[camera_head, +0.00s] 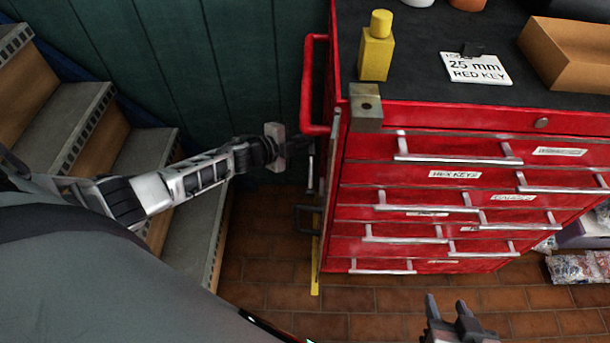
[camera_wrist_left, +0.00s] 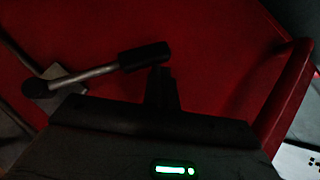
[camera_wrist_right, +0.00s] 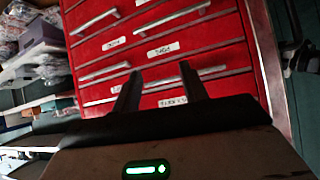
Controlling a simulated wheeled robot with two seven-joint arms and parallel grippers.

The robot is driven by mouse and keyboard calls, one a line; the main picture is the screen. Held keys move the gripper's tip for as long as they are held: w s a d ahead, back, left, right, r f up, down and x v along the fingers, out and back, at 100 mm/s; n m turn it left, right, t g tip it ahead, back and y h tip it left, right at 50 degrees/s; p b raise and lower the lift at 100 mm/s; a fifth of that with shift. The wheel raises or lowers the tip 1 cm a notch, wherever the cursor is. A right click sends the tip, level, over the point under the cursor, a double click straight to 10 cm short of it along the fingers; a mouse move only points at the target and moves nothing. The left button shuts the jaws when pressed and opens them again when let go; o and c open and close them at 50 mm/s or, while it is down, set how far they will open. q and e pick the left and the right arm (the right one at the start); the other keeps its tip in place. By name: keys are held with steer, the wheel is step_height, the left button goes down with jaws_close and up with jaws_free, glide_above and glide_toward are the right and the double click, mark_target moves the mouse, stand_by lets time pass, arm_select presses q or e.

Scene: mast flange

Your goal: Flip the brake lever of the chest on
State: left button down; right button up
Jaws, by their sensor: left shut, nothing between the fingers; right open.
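The red tool chest (camera_head: 352,165) stands at centre right, with its left side turned edge-on in the head view. In the left wrist view the brake lever (camera_wrist_left: 95,74) shows as a metal rod with a round black pivot at the left and a black grip at the right. It lies nearly level, its grip end slightly higher. My left gripper (camera_wrist_left: 161,76) is shut and empty, its tips right at the grip's end; contact cannot be told. In the head view it (camera_head: 276,147) is left of the chest. My right gripper (camera_head: 450,312) is open and empty before the drawers.
A red side handle (camera_head: 308,85) sticks out from the chest near my left gripper. Steps (camera_head: 70,120) stand at the left. A yellow bottle (camera_head: 377,50), a label card (camera_head: 476,68) and a cardboard box (camera_head: 565,50) are on top.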

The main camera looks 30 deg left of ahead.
arm_select(q)
steer(key=shift+w+a, duration=0.1)
steer(key=shift+w, duration=0.05)
arm_select(e)
steer(key=shift+w+a+r, duration=0.1)
steer(key=shift+r, duration=0.25)
arm_select(q)
steer(key=shift+s+a+r+p, duration=0.1)
steer(key=shift+s+p, duration=0.1)
steer(key=shift+p, duration=0.1)
steer(key=p+v, duration=0.4)
steer(key=v, duration=0.3)
arm_select(e)
steer(key=shift+d+r, duration=0.25)
steer(key=shift+r, duration=0.2)
steer(key=shift+d+r, duration=0.2)
steer(key=shift+r, duration=0.25)
arm_select(q)
steer(key=shift+s, duration=0.1)
